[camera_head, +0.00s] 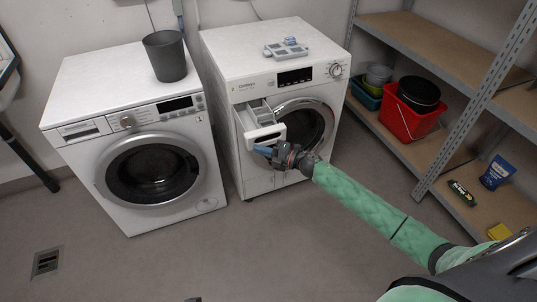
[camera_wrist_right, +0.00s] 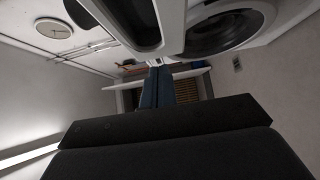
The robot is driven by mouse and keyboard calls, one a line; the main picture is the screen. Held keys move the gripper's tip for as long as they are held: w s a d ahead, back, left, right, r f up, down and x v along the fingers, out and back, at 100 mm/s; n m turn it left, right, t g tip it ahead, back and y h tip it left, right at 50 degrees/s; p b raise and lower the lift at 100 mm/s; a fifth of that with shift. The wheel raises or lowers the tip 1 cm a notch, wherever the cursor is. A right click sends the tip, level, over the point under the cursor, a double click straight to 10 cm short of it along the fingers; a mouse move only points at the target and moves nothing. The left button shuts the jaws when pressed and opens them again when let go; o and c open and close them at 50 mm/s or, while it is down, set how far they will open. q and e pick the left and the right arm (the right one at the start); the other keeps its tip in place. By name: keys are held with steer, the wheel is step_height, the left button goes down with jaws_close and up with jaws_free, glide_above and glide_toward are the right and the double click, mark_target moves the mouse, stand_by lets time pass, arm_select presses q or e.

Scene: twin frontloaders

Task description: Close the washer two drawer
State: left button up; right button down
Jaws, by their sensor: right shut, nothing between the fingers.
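The right-hand washer (camera_head: 245,76) has its detergent drawer (camera_head: 265,134) pulled out at the upper left of its front. The drawer's white front has a handle opening, and its compartments show behind it. My right gripper (camera_head: 264,150) is shut and empty, with its blue fingers right at the lower edge of the drawer front; I cannot tell whether they touch. In the right wrist view, the shut fingers (camera_wrist_right: 158,88) point toward a white part with a long opening (camera_wrist_right: 150,47), which looks like the drawer front. My left gripper is not in view.
The round door (camera_head: 305,127) of this washer is close to the drawer. Another washer (camera_head: 135,150) stands to the left, with a grey bin (camera_head: 165,57) on top. A tray with small items (camera_head: 286,49) sits on the right washer. Shelves (camera_head: 440,45) stand at the right. The floor ahead is clear.

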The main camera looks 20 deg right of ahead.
steer(key=shift+w, duration=0.85)
